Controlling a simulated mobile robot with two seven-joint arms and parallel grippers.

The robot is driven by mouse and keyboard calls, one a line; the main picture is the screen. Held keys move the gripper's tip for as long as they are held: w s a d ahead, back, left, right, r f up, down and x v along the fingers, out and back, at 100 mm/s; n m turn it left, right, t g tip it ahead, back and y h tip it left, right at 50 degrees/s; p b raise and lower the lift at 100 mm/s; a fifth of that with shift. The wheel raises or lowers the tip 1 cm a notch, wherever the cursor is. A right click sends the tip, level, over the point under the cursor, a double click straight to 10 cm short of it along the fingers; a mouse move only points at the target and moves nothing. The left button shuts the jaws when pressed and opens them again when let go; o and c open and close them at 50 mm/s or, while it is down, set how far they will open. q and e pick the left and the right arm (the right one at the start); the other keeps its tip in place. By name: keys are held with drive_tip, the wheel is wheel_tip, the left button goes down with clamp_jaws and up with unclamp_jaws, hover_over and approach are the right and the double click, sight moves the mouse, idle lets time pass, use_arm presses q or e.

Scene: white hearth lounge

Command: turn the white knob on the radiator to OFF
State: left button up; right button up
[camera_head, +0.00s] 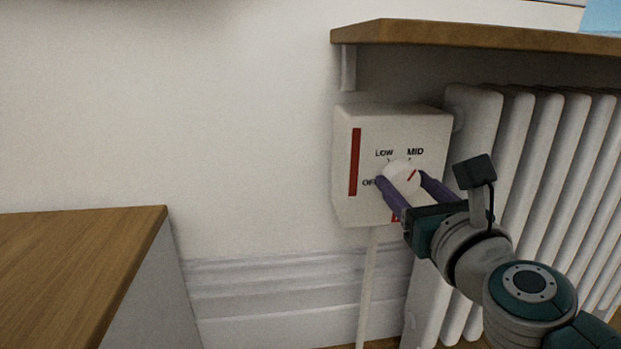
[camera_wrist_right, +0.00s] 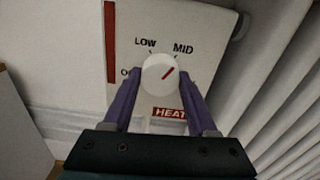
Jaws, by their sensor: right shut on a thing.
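The white knob (camera_head: 402,178) sits on the front of a white control box (camera_head: 345,205) on the radiator's left end. My right gripper (camera_head: 402,181) is shut on the knob, one purple finger on each side. The knob also shows in the right wrist view (camera_wrist_right: 160,74), between the fingers (camera_wrist_right: 159,84). LOW is printed at the upper left, and OFF at the left is partly covered by a finger. A red HEAT label below is partly hidden. My left gripper is not in view.
The white radiator (camera_head: 485,130) stands right of the box. A wooden shelf (camera_head: 450,36) juts out above both. A pipe (camera_head: 368,290) runs down below the box. A wooden-topped cabinet (camera_head: 75,260) stands at the lower left, with bare wall between.

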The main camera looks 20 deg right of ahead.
drive_tip(key=n+p, duration=0.1)
drive_tip(key=n, duration=0.5)
drive_tip(key=shift+n, duration=0.3)
drive_tip(key=n+p, duration=0.1)
drive_tip(key=n, duration=0.1)
drive_tip(key=shift+d+r+n, duration=0.1)
drive_tip(key=shift+n, duration=0.3)
drive_tip(key=n+p, duration=0.1)
drive_tip(key=n, duration=0.2)
drive_tip(key=shift+n, duration=0.4)
drive_tip(key=n+p, duration=0.2)
drive_tip(key=n, duration=0.1)
drive_tip(key=shift+r+n, duration=0.1)
drive_tip(key=shift+n, duration=0.2)
drive_tip(key=n+p, duration=0.1)
drive_tip(key=n, duration=0.2)
drive_tip(key=n+p, duration=0.1)
drive_tip(key=n, duration=0.3)
drive_tip(key=shift+n+p, duration=0.5)
drive_tip(key=shift+n, duration=1.3)
